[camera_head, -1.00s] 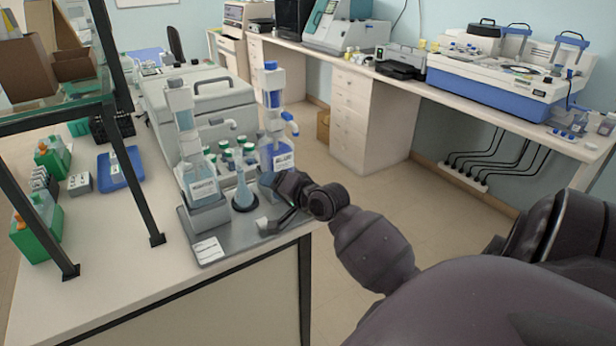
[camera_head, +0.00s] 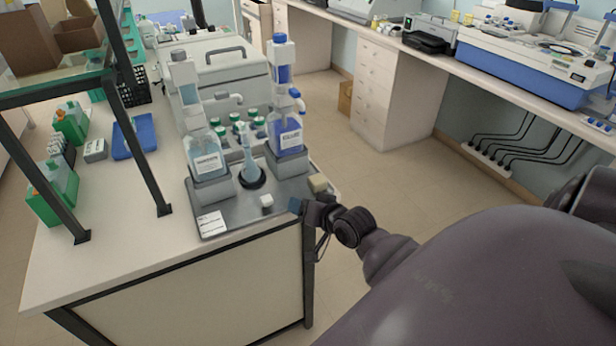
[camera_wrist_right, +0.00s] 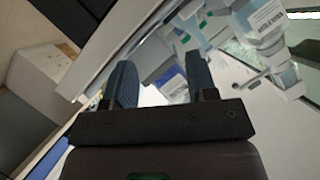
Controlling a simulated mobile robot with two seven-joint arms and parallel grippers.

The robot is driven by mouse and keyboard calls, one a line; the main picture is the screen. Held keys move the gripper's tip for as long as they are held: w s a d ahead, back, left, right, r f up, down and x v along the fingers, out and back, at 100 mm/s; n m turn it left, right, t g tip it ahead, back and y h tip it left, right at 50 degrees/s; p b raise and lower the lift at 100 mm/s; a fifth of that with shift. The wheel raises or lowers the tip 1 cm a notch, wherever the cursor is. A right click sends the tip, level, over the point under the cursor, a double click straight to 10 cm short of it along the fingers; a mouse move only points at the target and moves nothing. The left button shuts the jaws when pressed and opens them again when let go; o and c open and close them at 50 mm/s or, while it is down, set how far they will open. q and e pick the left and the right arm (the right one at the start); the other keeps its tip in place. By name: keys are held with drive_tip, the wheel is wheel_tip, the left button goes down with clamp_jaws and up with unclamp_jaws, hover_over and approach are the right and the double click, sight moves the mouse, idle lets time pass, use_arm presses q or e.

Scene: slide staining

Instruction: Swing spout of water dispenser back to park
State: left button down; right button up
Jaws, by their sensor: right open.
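Two bottle-top dispensers stand on a grey tray (camera_head: 240,221) at the bench corner. The left one (camera_head: 207,160) holds pale liquid, and its whitish spout (camera_head: 228,98) points right. The right one (camera_head: 287,135) holds bluer liquid and has a blue-tipped spout (camera_head: 297,97). I cannot read the labels well enough to tell which holds water. A flask (camera_head: 250,168) stands between them. My right gripper (camera_head: 297,206) is low at the tray's front right corner, below and apart from both spouts. In the wrist view its fingers (camera_wrist_right: 160,85) are apart with nothing gripped. My left gripper is out of view.
Several green-capped bottles (camera_head: 237,127) and a large pale instrument (camera_head: 222,75) stand behind. A black shelf frame (camera_head: 140,140) rises at left. Open floor lies right of the bench.

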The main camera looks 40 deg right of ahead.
idle(0.7)
drive_tip(key=s+a+f+n+g, duration=0.1)
drive_tip(key=s+a+f+n, duration=0.3)
drive_tip(key=s, duration=0.3)
drive_tip(key=s+a+f+n, duration=0.4)
drive_tip(key=s+a+f, duration=0.2)
drive_tip(key=s, duration=0.2)
drive_tip(key=shift+s+a+f+g, duration=0.2)
drive_tip(key=shift+f+g, duration=0.1)
drive_tip(key=shift+g, duration=0.1)
drive_tip(key=shift+s+f, duration=0.15)
drive_tip(key=shift+s, duration=0.2)
drive_tip(key=shift+c, duration=1.1)
drive_tip(key=shift+s+d+f, duration=0.1)
drive_tip(key=shift+c, duration=1.4)
drive_tip(key=c, duration=0.4)
drive_tip(key=shift+d, duration=0.2)
clamp_jaws()
